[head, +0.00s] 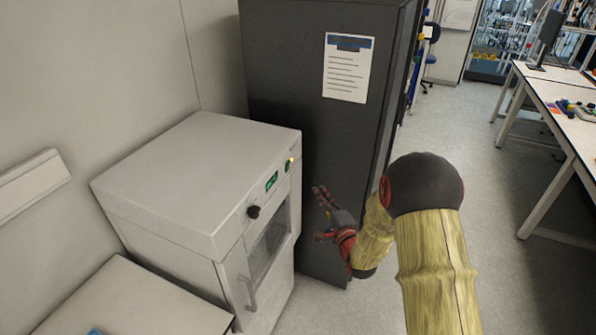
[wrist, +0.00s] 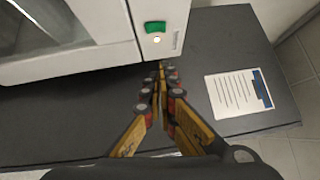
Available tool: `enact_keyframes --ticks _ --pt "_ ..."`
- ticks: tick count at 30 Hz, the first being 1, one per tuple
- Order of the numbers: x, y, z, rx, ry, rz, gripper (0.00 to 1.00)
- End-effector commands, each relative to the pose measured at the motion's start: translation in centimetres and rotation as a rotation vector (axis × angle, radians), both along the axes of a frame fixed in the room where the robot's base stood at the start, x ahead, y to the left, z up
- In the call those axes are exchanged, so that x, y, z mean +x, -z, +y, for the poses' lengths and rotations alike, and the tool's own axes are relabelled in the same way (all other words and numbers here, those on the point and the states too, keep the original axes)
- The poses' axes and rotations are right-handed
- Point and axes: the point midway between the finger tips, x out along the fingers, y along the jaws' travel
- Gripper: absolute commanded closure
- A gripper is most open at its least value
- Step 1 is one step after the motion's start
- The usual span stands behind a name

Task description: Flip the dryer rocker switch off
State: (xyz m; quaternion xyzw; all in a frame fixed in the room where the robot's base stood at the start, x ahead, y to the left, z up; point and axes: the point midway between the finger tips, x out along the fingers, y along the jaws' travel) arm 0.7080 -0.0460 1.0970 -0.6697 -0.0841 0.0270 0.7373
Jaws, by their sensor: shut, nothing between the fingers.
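The dryer is a pale grey box (head: 190,185) at the left in the head view. The small green rocker switch (head: 288,167) is at the right end of its front panel, with a lit lamp beside it. In the wrist view the green switch (wrist: 155,27) is at the top centre, above the lit lamp (wrist: 156,40). Which way the rocker is tipped I cannot tell. My gripper (head: 320,192) is shut and empty, in front of the dryer's right end. Its fingertips (wrist: 163,70) show just below the panel edge in the wrist view, apart from the switch.
A black knob (head: 253,212), a green display (head: 271,181) and a windowed door with a handle (head: 248,292) are on the dryer's front. A dark cabinet (head: 290,70) with a posted notice (head: 347,68) stands close behind my gripper. Open floor and white tables (head: 560,100) lie right.

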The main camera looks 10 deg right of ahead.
Motion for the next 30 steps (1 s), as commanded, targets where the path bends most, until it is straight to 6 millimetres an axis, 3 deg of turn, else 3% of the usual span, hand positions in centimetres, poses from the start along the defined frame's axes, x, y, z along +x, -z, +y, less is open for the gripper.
enact_keyframes --ticks 10,24,30 --pt "1.3 -0.1 0.2 -0.002 -0.001 0.001 1.0" --pt "9.9 -0.8 1.6 -0.003 -0.001 0.0 1.0" --pt "11.5 -1.1 3.8 -0.002 -0.001 0.001 1.0"
